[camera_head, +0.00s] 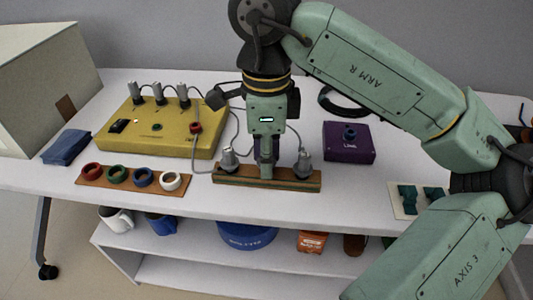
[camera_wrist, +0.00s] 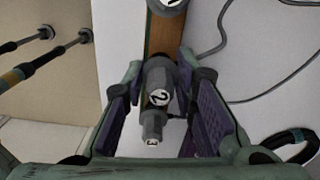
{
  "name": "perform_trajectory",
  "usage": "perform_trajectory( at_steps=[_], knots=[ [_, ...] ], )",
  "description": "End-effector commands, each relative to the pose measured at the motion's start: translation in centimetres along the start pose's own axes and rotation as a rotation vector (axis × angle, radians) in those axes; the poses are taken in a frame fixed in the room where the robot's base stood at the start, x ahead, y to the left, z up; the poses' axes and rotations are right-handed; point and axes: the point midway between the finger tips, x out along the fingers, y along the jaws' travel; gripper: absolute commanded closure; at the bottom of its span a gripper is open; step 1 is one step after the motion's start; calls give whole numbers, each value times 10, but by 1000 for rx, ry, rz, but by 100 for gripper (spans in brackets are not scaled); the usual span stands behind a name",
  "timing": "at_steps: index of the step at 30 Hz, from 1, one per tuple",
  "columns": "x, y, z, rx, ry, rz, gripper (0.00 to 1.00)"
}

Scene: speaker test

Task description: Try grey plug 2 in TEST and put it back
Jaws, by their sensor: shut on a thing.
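My gripper (camera_head: 266,170) points down at the middle of a wooden rack (camera_head: 205,178) on the white table. Its jaws are shut on grey plug 2 (camera_wrist: 160,85), whose face marked 2 shows between the fingers in the wrist view. Whether this plug is seated in the rack or lifted cannot be told. One grey plug (camera_head: 229,160) stands left of the gripper and another (camera_head: 303,165) right of it. A yellow box (camera_head: 150,143) with a red ring socket (camera_head: 196,127) lies to the left. I cannot read a TEST label.
A purple box (camera_head: 348,153) with a blue ring stands right of the rack. Several coloured rings sit on a brown strip (camera_head: 110,184) at front left, beside a blue cloth (camera_head: 68,147). Grey cables run behind the rack. A lower shelf (camera_head: 190,268) holds mugs and a blue tub.

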Motion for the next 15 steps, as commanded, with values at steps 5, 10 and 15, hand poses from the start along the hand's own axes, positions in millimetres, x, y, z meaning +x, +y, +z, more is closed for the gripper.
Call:
perform_trajectory(
  at_steps=[5, 10, 15],
  knots=[
    [5, 0, 0, 0, 0, 1, 97],
    [8, 0, 0, 0, 0, 1, 97],
    [8, 0, 0, 0, 0, 1, 67]
  ],
)
